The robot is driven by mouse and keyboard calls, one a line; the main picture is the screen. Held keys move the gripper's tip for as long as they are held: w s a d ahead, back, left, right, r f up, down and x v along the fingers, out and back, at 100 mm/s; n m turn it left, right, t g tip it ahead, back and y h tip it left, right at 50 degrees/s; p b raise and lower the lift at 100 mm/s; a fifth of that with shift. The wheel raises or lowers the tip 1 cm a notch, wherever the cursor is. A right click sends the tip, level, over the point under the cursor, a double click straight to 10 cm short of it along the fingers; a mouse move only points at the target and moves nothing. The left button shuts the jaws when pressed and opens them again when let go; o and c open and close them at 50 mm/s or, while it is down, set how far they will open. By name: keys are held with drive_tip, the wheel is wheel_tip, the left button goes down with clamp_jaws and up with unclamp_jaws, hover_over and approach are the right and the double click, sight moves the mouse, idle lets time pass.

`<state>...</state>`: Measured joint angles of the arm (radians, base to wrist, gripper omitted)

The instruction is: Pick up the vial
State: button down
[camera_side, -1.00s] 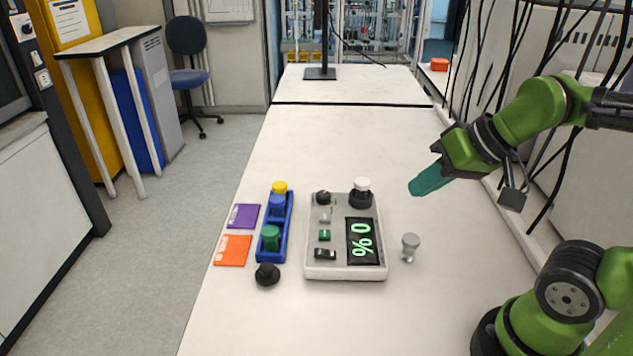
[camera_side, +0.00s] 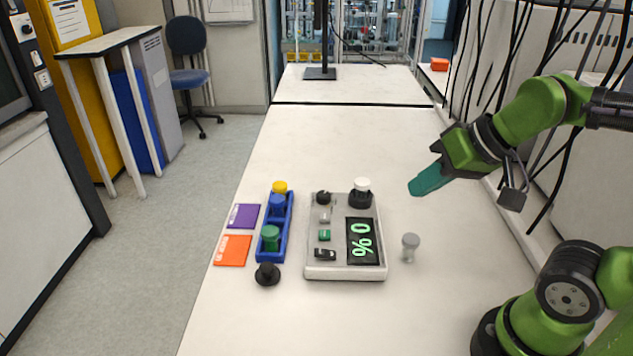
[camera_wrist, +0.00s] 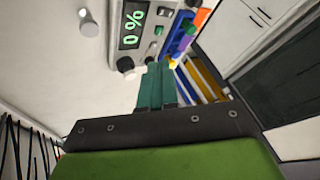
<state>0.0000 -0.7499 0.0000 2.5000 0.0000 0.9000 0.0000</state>
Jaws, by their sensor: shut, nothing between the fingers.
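The vial (camera_side: 410,248) is a small clear vessel with a grey cap, standing upright on the bench just right of the reactor device. It also shows in the wrist view (camera_wrist: 89,24) at the upper left. My gripper (camera_side: 413,188) is above the bench, higher and farther back than the vial and apart from it. Its teal fingers are shut with nothing between them; in the wrist view the fingers (camera_wrist: 157,66) lie side by side.
The reactor device (camera_side: 318,270) has a screen reading 0% (camera_side: 362,241) and a white-capped vessel (camera_side: 362,192). Left of it are a blue rack (camera_side: 287,232) with several capped vials, a black cap (camera_side: 267,274), a purple card (camera_side: 243,216) and an orange card (camera_side: 233,250).

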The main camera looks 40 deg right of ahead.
drive_tip(key=c, duration=0.6)
unclamp_jaws()
drive_tip(key=g+h, duration=0.3)
drive_tip(key=g, duration=0.3)
hover_over(362, 181)
drive_tip(key=s, duration=0.2)
drive_tip(key=shift+t, duration=0.3)
drive_tip(key=f, duration=0.5)
drive_tip(key=w+f, duration=0.1)
drive_tip(key=f, duration=0.5)
drive_tip(key=w+f, duration=0.1)
drive_tip(key=f, duration=0.5)
